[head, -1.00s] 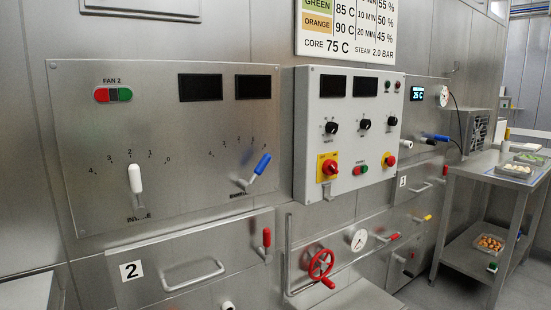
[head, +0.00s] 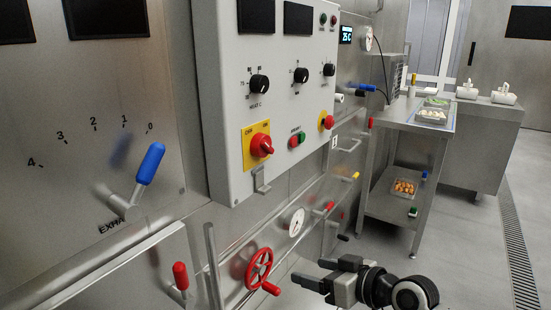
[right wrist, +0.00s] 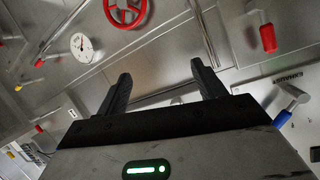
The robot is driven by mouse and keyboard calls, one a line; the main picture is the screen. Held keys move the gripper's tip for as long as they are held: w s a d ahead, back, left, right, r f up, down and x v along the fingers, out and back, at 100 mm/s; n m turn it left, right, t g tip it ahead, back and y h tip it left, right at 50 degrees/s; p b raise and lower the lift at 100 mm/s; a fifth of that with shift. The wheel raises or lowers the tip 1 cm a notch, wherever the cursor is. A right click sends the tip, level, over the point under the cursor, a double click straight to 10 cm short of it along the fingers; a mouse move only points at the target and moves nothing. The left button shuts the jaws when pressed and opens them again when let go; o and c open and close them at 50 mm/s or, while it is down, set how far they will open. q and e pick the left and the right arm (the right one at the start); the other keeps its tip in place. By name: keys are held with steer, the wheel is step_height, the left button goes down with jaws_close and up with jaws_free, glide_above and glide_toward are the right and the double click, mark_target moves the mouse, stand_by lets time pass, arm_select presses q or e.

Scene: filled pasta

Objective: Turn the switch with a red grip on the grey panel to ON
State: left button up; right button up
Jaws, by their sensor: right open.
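The switch with a red grip (head: 262,146) sits on a yellow plate (head: 250,162) at the lower left of the grey panel (head: 225,100), in the head view. Small lettering is on the plate; I cannot tell which mark the grip points to. My right gripper (head: 314,274) is low at the bottom of the head view, below and to the right of the switch, apart from it. It is open and empty. In the right wrist view its two fingers (right wrist: 160,78) stand apart with nothing between them, and the switch is not recognisable there. My left gripper is not in view.
A red button (head: 326,121), black knobs (head: 259,84) and a green-red button pair (head: 297,140) share the panel. Below are a metal bracket (head: 262,182), a red handwheel (head: 260,268) and a gauge (head: 297,222). A blue-handled lever (head: 149,163) is left. Floor at right is free.

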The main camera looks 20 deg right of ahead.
steer(key=w+d+r+n+t+y, duration=0.1)
steer(key=w+d+r, duration=0.1)
steer(key=r, duration=0.4)
steer(key=w+d+r+y, duration=0.2)
steer(key=r, duration=0.5)
steer(key=n+y+b, duration=0.1)
steer(key=n+y, duration=0.1)
glide_toward(270, 146)
steer(key=v, duration=0.6)
steer(key=p+x, duration=0.3)
steer(key=x, duration=1.1)
steer(key=shift+w+a, duration=0.1)
steer(key=shift+w, duration=0.15)
steer(key=shift+w+a+p, duration=0.3)
steer(key=shift+w+a, duration=0.1)
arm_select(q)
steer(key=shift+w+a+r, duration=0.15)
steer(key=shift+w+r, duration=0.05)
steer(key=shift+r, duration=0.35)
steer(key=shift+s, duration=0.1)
arm_select(e)
steer(key=c, duration=1)
